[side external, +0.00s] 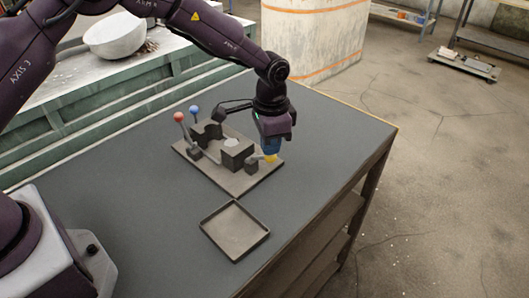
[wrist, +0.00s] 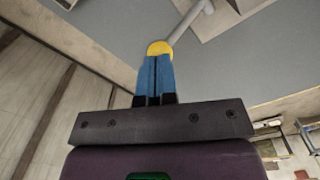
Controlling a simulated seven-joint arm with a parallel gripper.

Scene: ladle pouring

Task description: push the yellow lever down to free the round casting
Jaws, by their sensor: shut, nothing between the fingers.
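The yellow lever's ball knob (side external: 270,158) is at the right end of the fixture plate, low over the plate, with its rod running left to the block. The red and blue levers stand up by contrast. My gripper (side external: 272,150) points down at the yellow knob, blue fingers closed together and empty. In the wrist view the fingertips (wrist: 159,58) overlap the yellow knob (wrist: 160,47), and the grey rod (wrist: 188,22) runs up and right; they appear to touch. A pale round piece (side external: 231,142), apparently the casting, sits among the dark blocks, partly hidden.
A red-knobbed lever (side external: 179,117) and a blue-knobbed lever (side external: 194,109) stand at the fixture's left. An empty shallow tray (side external: 205,229) lies in front of the fixture plate (side external: 238,185). The grey table (side external: 120,215) is otherwise clear, its right edge near the fixture.

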